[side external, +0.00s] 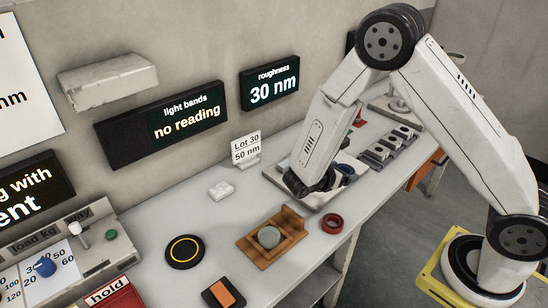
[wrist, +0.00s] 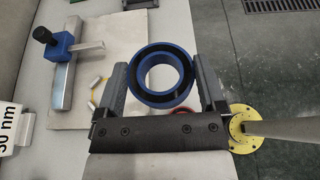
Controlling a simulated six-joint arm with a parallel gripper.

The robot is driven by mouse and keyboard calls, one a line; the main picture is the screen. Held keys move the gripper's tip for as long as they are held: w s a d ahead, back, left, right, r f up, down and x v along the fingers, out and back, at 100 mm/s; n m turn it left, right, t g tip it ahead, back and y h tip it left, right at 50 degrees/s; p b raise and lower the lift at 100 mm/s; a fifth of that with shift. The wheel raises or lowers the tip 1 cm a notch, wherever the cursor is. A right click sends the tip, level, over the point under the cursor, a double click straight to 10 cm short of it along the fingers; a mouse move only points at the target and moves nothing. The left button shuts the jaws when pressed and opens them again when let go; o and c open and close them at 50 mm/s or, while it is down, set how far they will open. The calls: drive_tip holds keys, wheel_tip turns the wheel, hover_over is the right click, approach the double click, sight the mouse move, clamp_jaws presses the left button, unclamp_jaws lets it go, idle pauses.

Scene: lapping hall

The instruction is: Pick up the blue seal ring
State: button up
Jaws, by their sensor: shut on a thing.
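The blue seal ring (wrist: 141,72) is a thick blue ring with a black band, seen from above in the wrist view. My gripper (wrist: 158,68) has one grey finger on each side of it and is shut on it. In the side external view my gripper (side external: 318,186) is low over the pale tray (side external: 313,200) on the bench. A dark blue patch beside it there is partly hidden, and I cannot tell whether it is the ring. How high the ring is above the tray is unclear.
A blue clamp with a metal bar (wrist: 66,60) lies left of the ring. A red ring (side external: 332,223) and a wooden block with a grey disc (side external: 268,237) stand nearer on the bench. A grey rack (side external: 391,145) is beyond the tray. A lot card (side external: 246,149) stands left.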

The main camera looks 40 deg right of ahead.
drive_tip(key=shift+s+r, duration=0.2)
drive_tip(key=shift+s, duration=0.25)
idle(0.4)
drive_tip(key=shift+s+d+f, duration=0.1)
drive_tip(key=shift+s+d, duration=0.15)
drive_tip(key=shift+d, duration=0.15)
drive_tip(key=s+d+f+m+g+y, duration=0.15)
drive_tip(key=s+d+m+g, duration=0.35)
drive_tip(key=s+d, duration=0.75)
drive_tip(key=shift+n+h, duration=0.3)
drive_tip(key=shift+h, duration=0.05)
drive_tip(key=w+d+f, duration=0.2)
drive_tip(key=w+f, duration=0.1)
drive_tip(key=w+d+f, duration=0.2)
drive_tip(key=w+f, duration=0.1)
drive_tip(key=w, duration=0.1)
drive_tip(key=w+d+f, duration=0.3)
drive_tip(key=w, duration=0.1)
drive_tip(key=shift+w+f, duration=0.2)
